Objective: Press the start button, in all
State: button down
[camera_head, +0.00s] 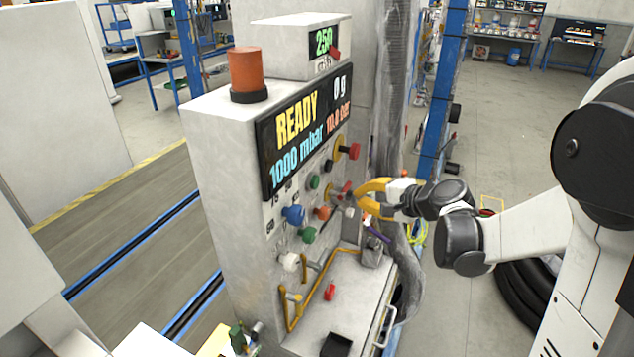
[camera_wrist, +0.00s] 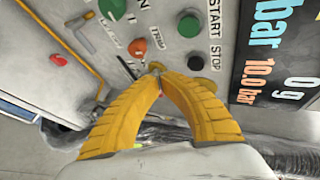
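The start button is a green round button (camera_head: 314,182) on the grey station's front panel. It also shows in the wrist view (camera_wrist: 190,26), beside the START label. A black button (camera_wrist: 195,62) sits beside the STOP label. My gripper (camera_head: 358,197) is in front of the panel, to the right of the green button in the head view. In the wrist view, the yellow fingers of my gripper (camera_wrist: 158,74) curve together and their tips meet, with nothing clearly held. The tips lie apart from the green button in the picture; whether they touch the panel or a small control there is unclear.
Around it are an orange knob (camera_head: 322,213), a blue knob (camera_head: 293,215), a lower green knob (camera_head: 308,235) and a red button (camera_head: 354,151) on yellow. The display (camera_head: 300,125) reads READY. A shelf below holds a small red object (camera_head: 330,292) and yellow pipes (camera_head: 318,290).

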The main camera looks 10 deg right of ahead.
jog(key=w+a, duration=0.5)
jog(key=a, duration=0.2)
dwell(0.3)
jog(key=shift+w+a, duration=0.1)
jog(key=shift+w, duration=0.05)
dwell(1.2)
jog(key=shift+w+a, duration=0.2)
jog(key=shift+a, duration=0.1)
jog(key=shift+w+a, duration=0.25)
jog(key=shift+a, duration=0.15)
dwell(0.7)
jog(key=shift+d, duration=0.15)
jog(key=shift+s+d+b, duration=0.3)
jog(key=shift+s+d, duration=0.2)
jog(key=shift+d, duration=0.1)
jog(key=s+d, duration=0.1)
jog(key=d, duration=0.1)
jog(key=s+d, duration=0.2)
dwell(0.7)
